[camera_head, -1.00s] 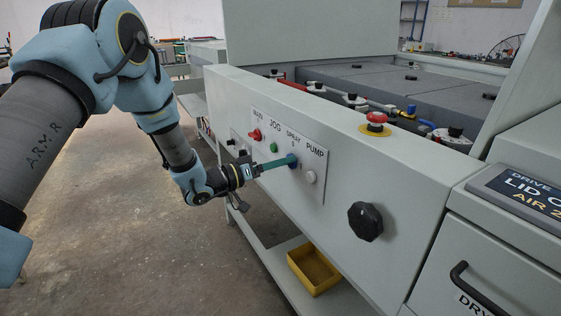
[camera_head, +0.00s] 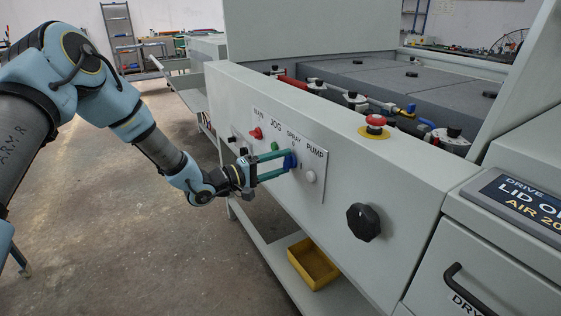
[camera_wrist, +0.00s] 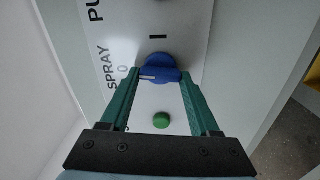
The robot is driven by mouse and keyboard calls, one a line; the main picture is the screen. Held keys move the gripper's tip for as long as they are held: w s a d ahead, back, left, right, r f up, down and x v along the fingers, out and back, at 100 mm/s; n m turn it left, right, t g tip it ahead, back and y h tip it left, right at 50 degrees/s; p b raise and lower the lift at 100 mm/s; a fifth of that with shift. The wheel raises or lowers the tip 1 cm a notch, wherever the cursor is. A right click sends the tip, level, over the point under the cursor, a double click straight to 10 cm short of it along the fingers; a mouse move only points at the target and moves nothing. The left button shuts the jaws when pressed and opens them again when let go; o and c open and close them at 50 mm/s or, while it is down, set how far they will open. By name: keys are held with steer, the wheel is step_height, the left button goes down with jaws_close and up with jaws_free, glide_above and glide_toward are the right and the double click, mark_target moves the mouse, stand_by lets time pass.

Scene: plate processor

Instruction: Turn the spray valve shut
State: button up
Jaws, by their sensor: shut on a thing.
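The spray valve is a blue knob (camera_head: 290,161) on the white labelled panel (camera_head: 314,192), under the word SPRAY. In the wrist view the blue knob (camera_wrist: 160,70) carries a white mark on its left side, pointing left towards the SPRAY lettering and close to the 0; the I mark stands above the knob there. My gripper (camera_head: 287,162) is shut on the knob, with one green finger above and one below it in the head view. In the wrist view my gripper (camera_wrist: 160,75) has a finger on either end of the knob's grip bar.
A green button (camera_head: 274,146) and a white knob (camera_head: 310,176) sit close on either side. A red knob (camera_head: 255,134) is further left. A red emergency stop (camera_head: 375,121) and a black knob (camera_head: 364,221) are to the right. A yellow bin (camera_head: 313,265) stands below.

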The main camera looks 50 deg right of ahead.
steer(key=shift+n, duration=0.6)
steer(key=o, duration=1.4)
steer(key=shift+c, duration=0.2)
steer(key=b+v, duration=0.2)
steer(key=v, duration=0.8)
steer(key=shift+w+a, duration=0.15)
steer(key=shift+a, duration=0.25)
steer(key=shift+w+f, duration=0.1)
